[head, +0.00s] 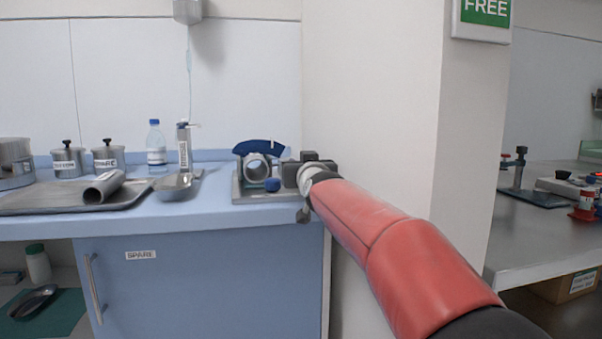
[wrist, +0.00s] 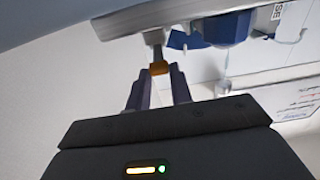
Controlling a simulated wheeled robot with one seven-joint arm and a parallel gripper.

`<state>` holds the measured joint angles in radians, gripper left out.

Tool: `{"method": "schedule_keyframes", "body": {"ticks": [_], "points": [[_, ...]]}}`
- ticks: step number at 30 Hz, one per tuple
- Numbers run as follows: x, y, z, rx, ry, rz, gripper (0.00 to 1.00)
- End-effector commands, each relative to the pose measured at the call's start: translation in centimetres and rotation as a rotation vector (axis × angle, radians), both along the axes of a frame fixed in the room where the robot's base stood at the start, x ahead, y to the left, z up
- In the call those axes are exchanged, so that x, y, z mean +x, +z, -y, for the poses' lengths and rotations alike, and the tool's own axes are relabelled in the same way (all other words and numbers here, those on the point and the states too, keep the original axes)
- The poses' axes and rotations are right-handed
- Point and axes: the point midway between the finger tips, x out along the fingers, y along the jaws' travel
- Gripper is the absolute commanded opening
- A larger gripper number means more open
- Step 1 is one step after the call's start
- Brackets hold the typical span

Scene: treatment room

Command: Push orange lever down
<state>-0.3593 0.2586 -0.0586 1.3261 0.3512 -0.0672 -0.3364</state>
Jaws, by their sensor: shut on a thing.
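The orange lever (wrist: 159,68) shows in the wrist view as a small orange tip on a grey stem. The tip sits between the fingertips of my gripper (wrist: 158,76), which is shut on it. The stem runs up to a pale grey body at the top of the picture. In the head view my red arm reaches to the right end of a fixture with a grey ring (head: 257,168), a dark blue arc plate (head: 259,147) and a blue knob (head: 272,185). The lever is hidden there behind my arm's end, and my fingertips cannot be made out.
The fixture stands on a grey base at the right end of the blue counter (head: 215,211), close to a white wall column (head: 375,90). To the left are a metal tray (head: 50,203) with a tube (head: 103,187), a scoop (head: 174,187), a bottle (head: 156,143) and lidded pots (head: 67,160).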

Motion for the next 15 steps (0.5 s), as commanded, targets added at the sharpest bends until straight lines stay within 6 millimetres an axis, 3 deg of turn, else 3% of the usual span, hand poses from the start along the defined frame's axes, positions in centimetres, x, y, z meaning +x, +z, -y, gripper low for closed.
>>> {"method": "schedule_keyframes", "body": {"ticks": [3, 15], "points": [[-0.04, -1.16, 0.04, 0.011, -0.001, 0.041, 0.00], [-0.13, -0.71, 0.03, 0.022, 0.000, 0.075, 0.00]]}}
